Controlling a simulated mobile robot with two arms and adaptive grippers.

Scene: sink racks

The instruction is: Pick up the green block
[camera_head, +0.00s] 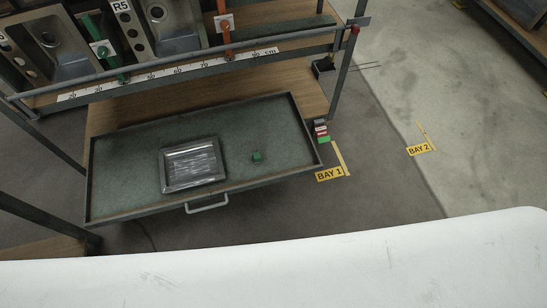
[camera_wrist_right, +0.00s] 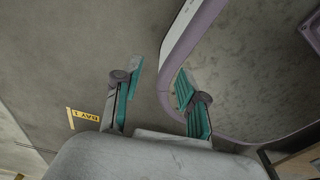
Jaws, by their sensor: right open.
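The green block (camera_head: 257,156) is a small dark green cube lying on the green-lined pull-out drawer (camera_head: 122,170), right of its middle. My right gripper (camera_wrist_right: 159,76) shows in the right wrist view with its two teal-padded fingers spread apart and nothing between them. The right gripper does not show in the head view, and I do not see the block in the right wrist view, so the distance between them cannot be told. My left gripper is in neither view.
A dark framed tray with a shiny streaked surface (camera_head: 193,163) lies left of the block. The drawer has a raised rim and a front handle (camera_head: 207,204). Above it, a rack rail (camera_head: 180,66) holds sinks (camera_head: 172,27). Floor labels include BAY 1 (camera_head: 329,175).

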